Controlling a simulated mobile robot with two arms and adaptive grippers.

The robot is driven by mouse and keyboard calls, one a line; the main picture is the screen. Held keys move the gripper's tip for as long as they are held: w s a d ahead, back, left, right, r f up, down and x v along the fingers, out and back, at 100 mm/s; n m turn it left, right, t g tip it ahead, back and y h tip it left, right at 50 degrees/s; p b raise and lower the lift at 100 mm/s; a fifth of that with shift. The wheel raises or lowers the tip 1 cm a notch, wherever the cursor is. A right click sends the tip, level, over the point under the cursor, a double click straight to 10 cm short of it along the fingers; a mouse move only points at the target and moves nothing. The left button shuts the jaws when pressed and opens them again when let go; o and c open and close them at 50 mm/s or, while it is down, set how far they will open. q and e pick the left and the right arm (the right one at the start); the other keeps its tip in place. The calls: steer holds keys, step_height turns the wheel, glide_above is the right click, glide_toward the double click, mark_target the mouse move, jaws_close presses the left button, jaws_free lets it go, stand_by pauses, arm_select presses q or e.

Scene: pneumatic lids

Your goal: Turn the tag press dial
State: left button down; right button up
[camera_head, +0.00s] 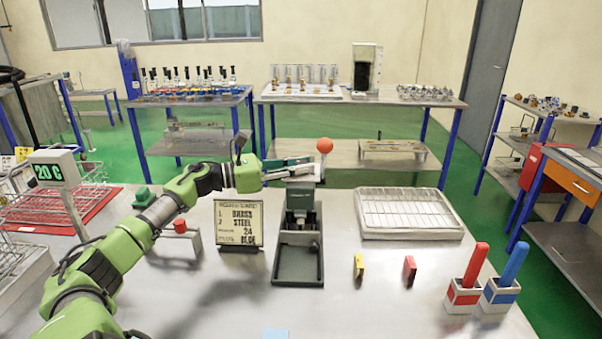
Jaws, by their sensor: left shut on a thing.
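The tag press (299,240) stands upright in the middle of the near table, a dark grey machine with a tray-like base. A lever with a red ball knob (324,146) rises at its upper right. My left arm reaches in from the left, and my left gripper (290,168) is at the press head, shut on what appears to be its dial. The dial itself is hidden by the fingers, so its setting cannot be read. My right gripper is not in view.
A sign (239,224) stands left of the press. A wire-grid tray (408,213) lies to the right. A yellow tag (358,266) and a red tag (409,270) stand in front of it. Red (464,296) and blue (499,296) holders stand at front right. The front middle is mostly clear.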

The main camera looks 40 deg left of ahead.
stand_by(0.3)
arm_select(q)
steer(key=c, duration=1.8)
jaws_free()
steer(key=shift+o, duration=0.2)
steer(key=shift+s+a, duration=0.1)
steer(key=v, duration=1.1)
steer(key=shift+s+a, duration=0.2)
steer(key=shift+s, duration=0.1)
